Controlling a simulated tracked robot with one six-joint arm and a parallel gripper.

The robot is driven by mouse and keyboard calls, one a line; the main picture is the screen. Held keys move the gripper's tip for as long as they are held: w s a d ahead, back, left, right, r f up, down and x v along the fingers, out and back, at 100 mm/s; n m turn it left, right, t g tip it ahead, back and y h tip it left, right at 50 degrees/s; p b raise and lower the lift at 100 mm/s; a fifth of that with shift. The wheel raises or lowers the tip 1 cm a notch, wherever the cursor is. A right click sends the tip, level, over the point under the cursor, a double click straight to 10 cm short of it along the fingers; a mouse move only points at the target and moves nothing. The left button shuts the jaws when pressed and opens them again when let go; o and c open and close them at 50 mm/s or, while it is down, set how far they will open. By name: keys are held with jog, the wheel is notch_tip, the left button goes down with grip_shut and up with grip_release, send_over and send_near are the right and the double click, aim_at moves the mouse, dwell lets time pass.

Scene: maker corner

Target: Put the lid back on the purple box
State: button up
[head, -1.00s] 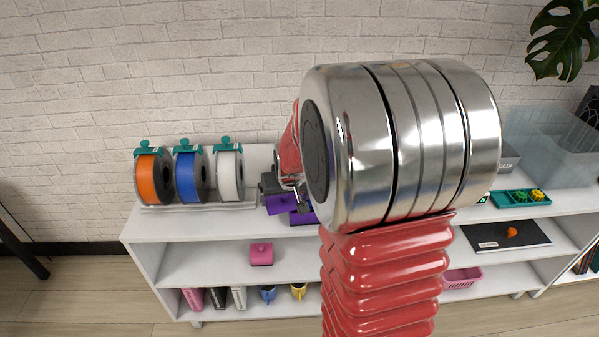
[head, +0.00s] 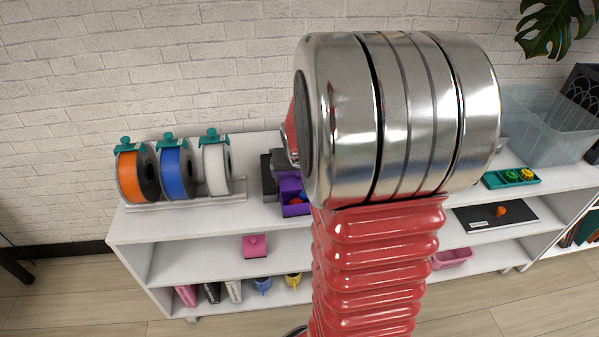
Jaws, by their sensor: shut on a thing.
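The purple box (head: 295,209) stands on the white shelf unit's top, just left of my arm's big metal joint, which hides its right part. Its front shows a dark opening with a small orange spot inside. The purple lid (head: 290,181) appears as a flat tilted piece at the back of the box, under my gripper. I cannot tell whether it touches the box. My gripper (head: 281,164) is mostly hidden behind the joint; its dark grey part shows above the lid, shut on it.
Orange, blue and white spools (head: 173,172) with teal clamps stand on a rack to the left. A pink box (head: 255,245) is on the middle shelf. At right are a teal tray (head: 511,178) and a clear bin (head: 545,125). The shelf top (head: 150,226) is bare in front of the spools.

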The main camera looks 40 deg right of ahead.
aim_at(300, 186)
jog(key=shift+f, duration=2.7)
jog(key=shift+s+r, duration=0.1)
jog(key=shift+f, duration=0.2)
dwell(0.3)
jog(key=shift+a, duration=0.1)
jog(key=c, duration=1.1)
jog(key=shift+f, duration=0.15)
jog(key=shift+s, duration=0.1)
jog(key=o, duration=1.8)
